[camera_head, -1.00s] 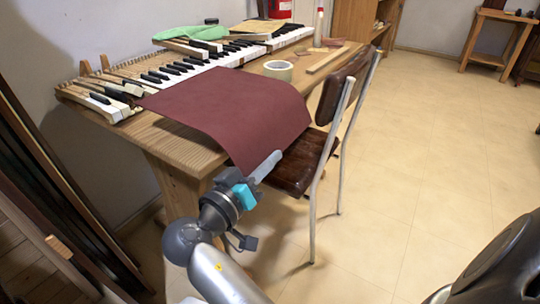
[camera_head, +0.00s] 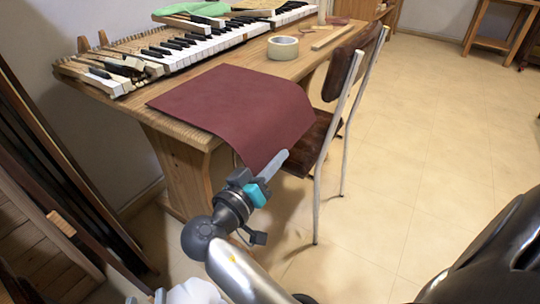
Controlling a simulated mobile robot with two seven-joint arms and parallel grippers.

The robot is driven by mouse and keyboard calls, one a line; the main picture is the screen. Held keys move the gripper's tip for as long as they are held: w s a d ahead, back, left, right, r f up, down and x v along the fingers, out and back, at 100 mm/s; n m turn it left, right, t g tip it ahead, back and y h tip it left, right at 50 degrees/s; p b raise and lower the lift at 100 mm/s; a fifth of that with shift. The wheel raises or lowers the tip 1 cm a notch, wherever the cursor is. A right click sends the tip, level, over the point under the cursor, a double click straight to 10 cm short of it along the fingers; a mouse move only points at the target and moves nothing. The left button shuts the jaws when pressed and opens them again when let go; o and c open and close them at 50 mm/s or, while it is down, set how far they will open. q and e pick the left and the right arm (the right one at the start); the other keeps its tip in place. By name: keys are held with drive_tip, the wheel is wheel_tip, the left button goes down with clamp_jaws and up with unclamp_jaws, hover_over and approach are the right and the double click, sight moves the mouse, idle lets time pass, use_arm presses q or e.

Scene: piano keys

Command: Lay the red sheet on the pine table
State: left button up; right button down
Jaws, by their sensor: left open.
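The dark red sheet (camera_head: 225,105) lies on the pine table (camera_head: 172,128), in front of the keyboard. Its left part rests on the wood. Its right part reaches past the front edge and droops down beside the chair. My left gripper (camera_head: 270,166) is at the drooping lower corner of the sheet, below and in front of the table edge. Its jaws are open, with a grey finger right by that corner. Whether the finger touches the sheet I cannot tell. My right gripper is not in view.
Piano keys (camera_head: 215,42) run along the back of the table. A tape roll (camera_head: 283,48) and a wooden strip (camera_head: 331,36) lie at the right. A chair (camera_head: 340,95) stands close to the front edge, beside the sheet. The floor (camera_head: 440,140) right of it is clear.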

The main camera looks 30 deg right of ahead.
use_arm(q)
drive_tip(key=shift+a, duration=0.35)
use_arm(e)
drive_tip(key=shift+f, duration=0.3)
drive_tip(key=c, duration=1)
unclamp_jaws()
drive_tip(key=shift+d, duration=0.1)
